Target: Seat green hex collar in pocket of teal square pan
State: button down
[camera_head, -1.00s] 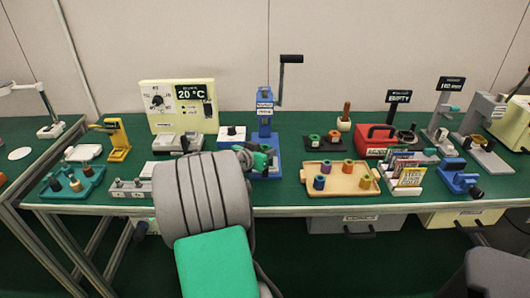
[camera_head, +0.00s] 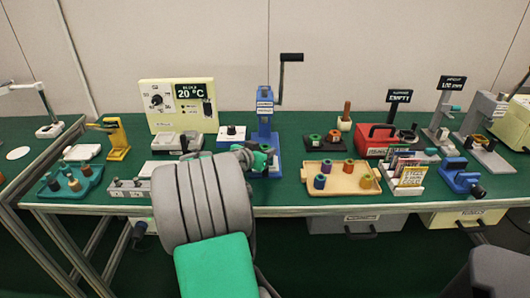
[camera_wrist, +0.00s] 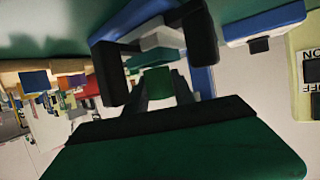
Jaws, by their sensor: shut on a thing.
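My gripper (camera_head: 263,161) is in front of the blue hand-cranked press, partly hidden by my own arm. In the wrist view it is shut on a small green piece (camera_wrist: 158,80), seen between the fingers. This looks like the green hex collar, but its six-sided outline cannot be made out. A teal tray (camera_head: 72,194) with several upright tan and dark pieces lies at the far left of the bench. I cannot tell if it is the teal square pan; no empty pocket shows clearly.
The blue press (camera_head: 264,108) stands just behind my gripper. A white-and-blue box (camera_head: 231,132) is to its left. A dark board (camera_head: 324,148) with green and orange rings and a tan tray (camera_head: 340,189) with coloured collars are to the right. Bare green bench lies between these.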

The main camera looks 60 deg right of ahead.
jog(key=shift+f+b, duration=0.35)
jog(key=shift+r, duration=0.35)
dwell(0.5)
jog(key=shift+s+a+h+b, duration=0.15)
jog(key=shift+h+b, duration=0.25)
jog(key=shift+b, duration=1.75)
dwell(0.5)
jog(key=shift+f, duration=0.2)
jog(key=shift+r+b, duration=0.25)
jog(key=shift+b, duration=0.05)
dwell(0.5)
jog(key=shift+b, duration=0.75)
jog(key=shift+m+b, duration=0.3)
jog(key=shift+b, duration=0.1)
jog(key=shift+t+h+b, duration=0.3)
jog(key=shift+b, duration=0.45)
dwell(0.5)
jog(key=shift+f, duration=0.15)
